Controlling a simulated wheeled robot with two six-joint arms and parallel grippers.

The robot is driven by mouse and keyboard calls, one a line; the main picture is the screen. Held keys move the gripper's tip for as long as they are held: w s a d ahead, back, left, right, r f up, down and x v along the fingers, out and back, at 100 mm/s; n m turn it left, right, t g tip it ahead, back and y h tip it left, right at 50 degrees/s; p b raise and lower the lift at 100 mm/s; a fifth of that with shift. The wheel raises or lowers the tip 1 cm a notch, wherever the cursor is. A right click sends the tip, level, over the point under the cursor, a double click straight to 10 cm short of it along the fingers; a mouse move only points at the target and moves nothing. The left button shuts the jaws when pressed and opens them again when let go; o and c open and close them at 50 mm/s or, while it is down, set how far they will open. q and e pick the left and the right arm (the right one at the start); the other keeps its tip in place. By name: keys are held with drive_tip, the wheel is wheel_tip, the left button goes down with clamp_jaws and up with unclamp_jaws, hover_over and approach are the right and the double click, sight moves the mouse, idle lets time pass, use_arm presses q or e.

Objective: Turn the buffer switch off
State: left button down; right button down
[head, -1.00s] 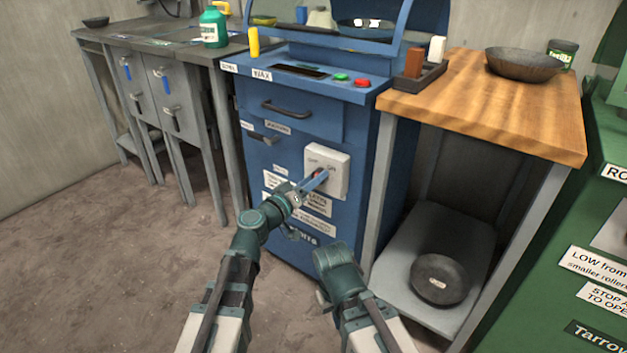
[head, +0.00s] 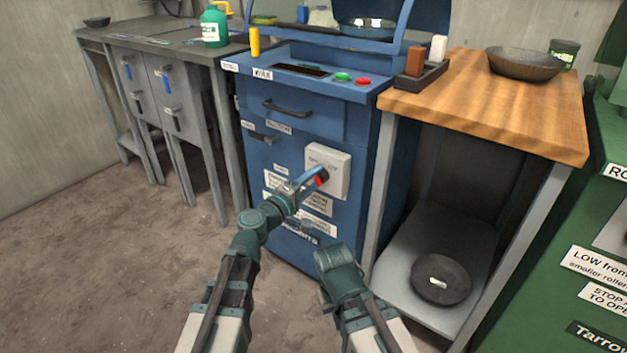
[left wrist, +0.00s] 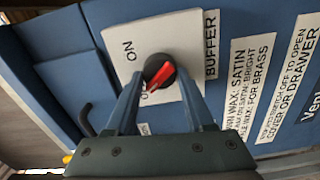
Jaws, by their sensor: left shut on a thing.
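The buffer switch is a round black knob with a red pointer (left wrist: 160,75) on a white plate (head: 341,168) on the blue cabinet's front. In the left wrist view, "ON" is printed on the plate, and a second label beside the knob is partly hidden. The red pointer slants, with its lower-left end near that second label. My left gripper (head: 318,178) is shut on the knob, with one blue finger on either side of it. In the head view the fingers partly cover the knob. My right arm shows in the head view, but its gripper does not.
The blue cabinet (head: 300,120) has a drawer handle (head: 282,107) above the switch, and green (head: 343,76) and red (head: 363,81) buttons on top. The floor at left is clear.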

use_arm(q)
drive_tip(key=shift+n, duration=0.7)
drive_tip(key=shift+c, duration=1.4)
unclamp_jaws()
drive_tip(key=shift+s+a, duration=0.1)
